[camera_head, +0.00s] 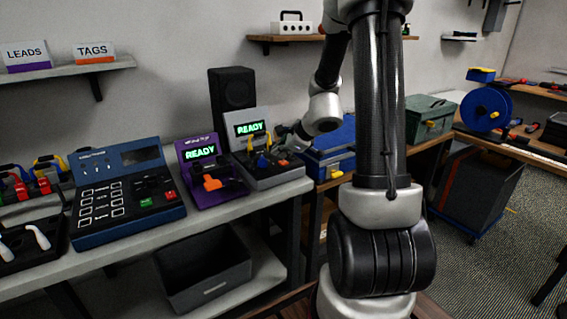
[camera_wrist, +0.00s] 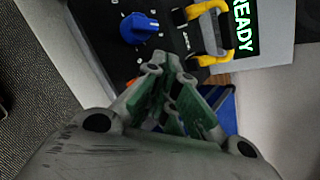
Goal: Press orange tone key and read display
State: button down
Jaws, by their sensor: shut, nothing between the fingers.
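The grey tester (camera_head: 275,179) stands on the bench and its display (camera_head: 250,128) shows green "READY". A small orange key (camera_head: 283,162) appears on its face. In the head view my gripper (camera_head: 292,140) is just above the tester's right side.
A purple tester (camera_head: 222,193) with an orange part and a "READY" display stands to the left. Further left is a blue keypad unit (camera_head: 123,215). A blue case (camera_head: 329,157) stands close on the right. A black speaker (camera_head: 232,88) stands behind. A grey bin (camera_head: 205,275) sits below.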

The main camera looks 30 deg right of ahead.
aim_at(281, 163)
jog(key=shift+f, duration=0.35)
jog(key=shift+f, duration=0.35)
dwell(0.6)
jog(key=shift+r, duration=0.8)
jog(key=shift+r, duration=2.5)
